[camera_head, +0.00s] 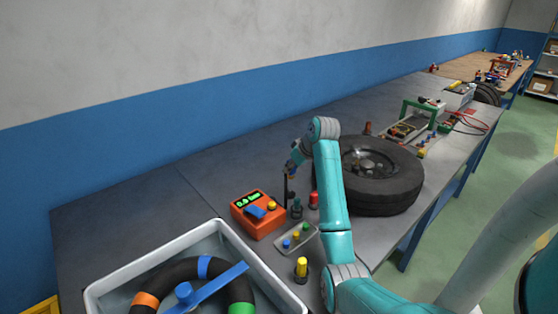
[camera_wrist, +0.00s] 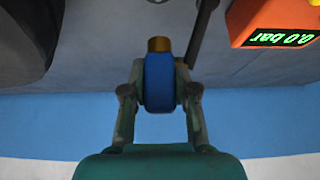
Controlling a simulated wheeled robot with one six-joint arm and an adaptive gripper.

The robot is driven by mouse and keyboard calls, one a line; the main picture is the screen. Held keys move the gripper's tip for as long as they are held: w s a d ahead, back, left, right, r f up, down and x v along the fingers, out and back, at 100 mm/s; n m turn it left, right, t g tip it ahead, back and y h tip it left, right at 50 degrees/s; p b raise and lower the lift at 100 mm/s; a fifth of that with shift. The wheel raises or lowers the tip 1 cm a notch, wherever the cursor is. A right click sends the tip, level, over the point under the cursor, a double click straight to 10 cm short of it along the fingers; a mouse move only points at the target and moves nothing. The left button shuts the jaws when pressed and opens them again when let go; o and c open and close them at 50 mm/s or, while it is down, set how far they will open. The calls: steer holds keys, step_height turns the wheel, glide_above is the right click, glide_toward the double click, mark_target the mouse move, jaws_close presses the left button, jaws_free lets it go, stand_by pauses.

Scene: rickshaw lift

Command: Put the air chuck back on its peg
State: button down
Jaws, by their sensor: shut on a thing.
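In the wrist view my gripper (camera_wrist: 160,95) is shut on a blue body with a brass-coloured end, the air chuck (camera_wrist: 159,82). The brass end points away from the gripper. A thin dark upright post (camera_wrist: 203,32), which looks like the peg, stands close beside the chuck, to its right in the wrist view; whether they touch I cannot tell. In the head view my gripper (camera_head: 292,168) is above the bench near the post (camera_head: 290,188), left of the wheel. The chuck is small there and partly hidden by the gripper.
An orange inflator box (camera_head: 250,224) with a green display stands just left of the post. A wheel (camera_head: 385,200) lies right; a tub (camera_head: 120,285) is front left.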

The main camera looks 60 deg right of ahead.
mark_target(293, 177)
steer(key=shift+w+f, duration=0.1)
steer(key=shift+w, duration=0.15)
steer(key=shift+f, duration=2.15)
steer(key=shift+s+f, duration=0.2)
steer(key=shift+f, duration=1.7)
stand_by(1.8)
steer(key=shift+r, duration=0.5)
steer(key=shift+r, duration=0.9)
steer(key=shift+r, duration=0.1)
steer(key=shift+w, duration=0.1)
stand_by(0.3)
